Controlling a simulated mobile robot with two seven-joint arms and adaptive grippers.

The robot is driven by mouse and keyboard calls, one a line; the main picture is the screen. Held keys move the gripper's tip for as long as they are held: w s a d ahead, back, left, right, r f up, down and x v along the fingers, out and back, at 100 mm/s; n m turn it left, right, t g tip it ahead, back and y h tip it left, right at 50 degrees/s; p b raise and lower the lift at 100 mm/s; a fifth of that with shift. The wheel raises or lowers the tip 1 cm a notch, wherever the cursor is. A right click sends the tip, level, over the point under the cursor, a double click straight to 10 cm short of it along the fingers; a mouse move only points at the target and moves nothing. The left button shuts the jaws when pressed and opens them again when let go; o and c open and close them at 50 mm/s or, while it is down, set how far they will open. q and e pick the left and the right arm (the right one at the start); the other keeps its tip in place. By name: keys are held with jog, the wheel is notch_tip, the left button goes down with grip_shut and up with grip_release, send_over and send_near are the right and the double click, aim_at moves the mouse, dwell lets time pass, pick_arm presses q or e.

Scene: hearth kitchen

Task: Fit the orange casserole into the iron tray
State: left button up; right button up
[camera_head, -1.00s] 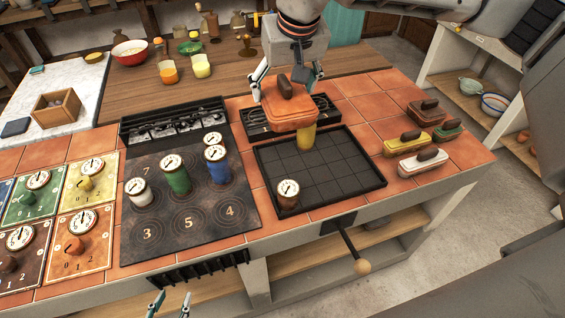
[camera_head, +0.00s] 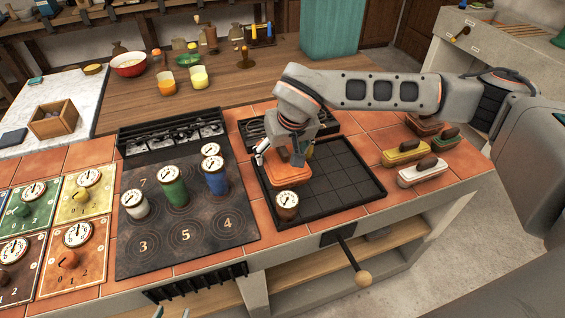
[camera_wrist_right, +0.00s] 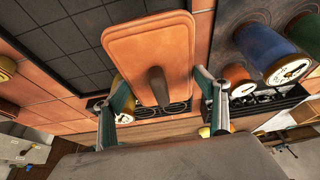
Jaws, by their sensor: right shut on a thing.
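The orange casserole (camera_head: 291,174), a flat block with a dark handle, is in my right gripper (camera_head: 283,152), above the left part of the iron tray (camera_head: 345,183). In the right wrist view the casserole (camera_wrist_right: 145,45) sits between my two teal fingers (camera_wrist_right: 165,108), one at each side. The tray is black with a raised rim and a square grid. A brown jar with a dial top (camera_head: 287,203) stands in its front left corner. A yellow jar (camera_head: 309,150) is mostly hidden behind my gripper. My left gripper (camera_head: 174,314) barely shows at the bottom edge.
The stove plate (camera_head: 190,245) with several dial-topped jars lies left of the tray. Yellow (camera_head: 405,152) and white (camera_head: 421,172) handled blocks stand on the tiles at right, with others behind. The tray's middle and right are clear.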

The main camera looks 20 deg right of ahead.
aim_at(283, 163)
jog(key=shift+f, duration=1.9)
jog(key=o, duration=1.7)
jog(key=shift+f, duration=0.1)
jog(key=v, duration=1.2)
jog(key=shift+s, duration=0.1)
